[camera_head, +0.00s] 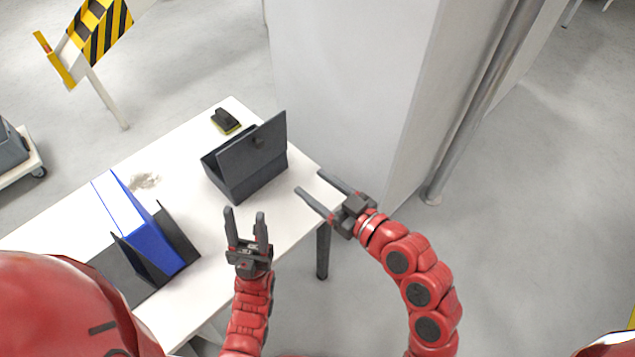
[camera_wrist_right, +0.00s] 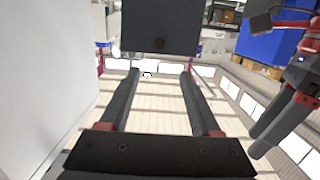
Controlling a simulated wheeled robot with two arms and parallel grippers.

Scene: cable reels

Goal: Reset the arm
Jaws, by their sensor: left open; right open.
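My left gripper (camera_head: 246,226) is open and empty above the front edge of the white table (camera_head: 187,116), in front of the dark grey box. My right gripper (camera_head: 322,186) is open and empty at the table's right end, beside the box and apart from it. In the right wrist view the right gripper's two fingers (camera_wrist_right: 160,85) are spread with nothing between them. My left gripper (camera_wrist_right: 272,135) also shows at the right of that view.
The dark grey box (camera_head: 248,160) stands with its lid raised. A black and yellow-green brush (camera_head: 225,121) lies behind it. A blue binder (camera_head: 150,240) stands in a dark holder at left. A white wall or cabinet (camera_head: 345,90) rises close behind the right gripper, with a metal pipe (camera_head: 470,120).

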